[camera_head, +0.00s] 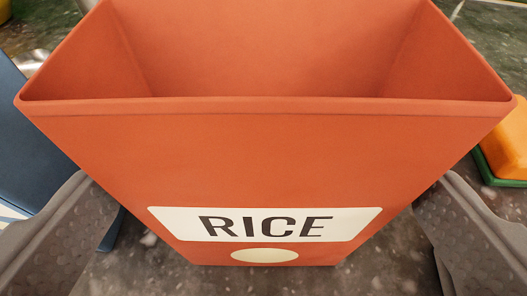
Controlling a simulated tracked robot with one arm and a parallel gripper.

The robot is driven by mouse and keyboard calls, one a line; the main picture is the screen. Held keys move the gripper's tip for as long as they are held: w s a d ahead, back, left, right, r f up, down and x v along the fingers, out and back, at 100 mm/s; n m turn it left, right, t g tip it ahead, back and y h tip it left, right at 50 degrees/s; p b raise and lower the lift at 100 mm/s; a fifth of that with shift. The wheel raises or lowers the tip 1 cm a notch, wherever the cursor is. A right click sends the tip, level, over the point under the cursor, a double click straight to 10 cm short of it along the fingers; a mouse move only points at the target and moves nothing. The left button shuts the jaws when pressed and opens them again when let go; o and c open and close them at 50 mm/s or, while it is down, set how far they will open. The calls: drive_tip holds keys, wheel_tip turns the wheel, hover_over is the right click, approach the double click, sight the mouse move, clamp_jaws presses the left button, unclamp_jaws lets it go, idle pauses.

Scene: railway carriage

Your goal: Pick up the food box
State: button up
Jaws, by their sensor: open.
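An orange open-topped box (265,150) labelled "RICE" fills the middle of the view, very close. Its wide rim spans almost the whole width, its sides narrow toward the bottom, and the inside that shows looks empty. My gripper (268,225) is open, with one grey textured finger at the lower left and the other at the lower right. The fingers are on either side of the box's lower part. I cannot tell whether they touch it. The box's far rim is cut off by the top edge.
A dark blue object (30,140) lies at the left. A yellow-orange block (510,140) on a green base is at the right edge. A shiny metallic item (30,62) shows at the upper left.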

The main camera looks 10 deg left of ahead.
sight(264, 211)
drive_tip(key=x, duration=0.4)
drive_tip(key=shift+w+f+b, duration=0.25)
drive_tip(key=shift+f+b, duration=0.1)
drive_tip(key=shift+b, duration=0.05)
drive_tip(key=c, duration=0.8)
drive_tip(key=shift+r, duration=0.1)
